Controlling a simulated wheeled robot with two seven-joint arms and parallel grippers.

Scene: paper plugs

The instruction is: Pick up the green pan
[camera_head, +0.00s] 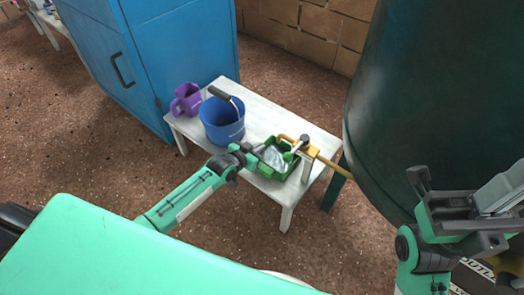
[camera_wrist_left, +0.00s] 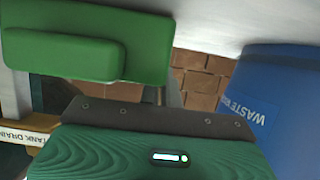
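The green pan (camera_head: 268,169) stands at the near right part of the white table in the head view, with something pale and clear-looking inside. In the left wrist view, the green pan (camera_wrist_left: 90,50) fills the upper left, close to the camera.
A blue bucket (camera_head: 222,128) with a dark-handled tool and a purple jug (camera_head: 186,101) stand on the white table (camera_head: 262,118). A yellow tap (camera_head: 322,160) from the dark green tank (camera_head: 440,100) is close beside the pan. A blue cabinet (camera_head: 150,60) stands behind left.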

